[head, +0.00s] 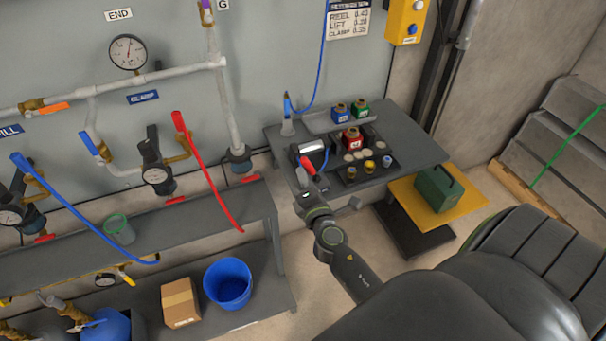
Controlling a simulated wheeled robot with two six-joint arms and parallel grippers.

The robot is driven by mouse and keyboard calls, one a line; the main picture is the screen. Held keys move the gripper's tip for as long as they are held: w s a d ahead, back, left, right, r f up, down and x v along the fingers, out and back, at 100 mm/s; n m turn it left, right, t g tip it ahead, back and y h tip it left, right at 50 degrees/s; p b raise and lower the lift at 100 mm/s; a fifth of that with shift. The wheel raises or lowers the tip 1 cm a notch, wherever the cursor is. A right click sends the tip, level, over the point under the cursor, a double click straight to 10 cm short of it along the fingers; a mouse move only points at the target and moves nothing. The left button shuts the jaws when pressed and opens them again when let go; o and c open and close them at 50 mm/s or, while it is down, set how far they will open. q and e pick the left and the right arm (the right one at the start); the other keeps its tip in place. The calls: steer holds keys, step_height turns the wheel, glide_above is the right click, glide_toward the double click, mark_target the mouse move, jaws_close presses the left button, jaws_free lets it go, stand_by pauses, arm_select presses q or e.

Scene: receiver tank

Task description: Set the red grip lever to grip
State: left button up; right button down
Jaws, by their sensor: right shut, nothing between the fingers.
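A small red lever handle (308,165) stands tilted at the left edge of the grey side table (420,150), next to a dark and silver device (312,147). My right gripper (302,180) is shut and empty, just below and left of that handle. I cannot tell whether it touches the handle. No grip marking is readable there. My left gripper is not in view.
The side table holds blue, green and red small boxes (352,140) and several round pieces. A green case (438,188) sits on a yellow board. A grey shelf (180,232) runs along the left, with a blue bucket (228,283) and a carton (180,302) on the lower level.

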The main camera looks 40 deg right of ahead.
steer(key=shift+w+a, duration=0.15)
steer(key=shift+a, duration=0.05)
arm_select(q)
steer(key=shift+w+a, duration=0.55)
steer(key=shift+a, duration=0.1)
arm_select(e)
steer(key=shift+d, duration=0.1)
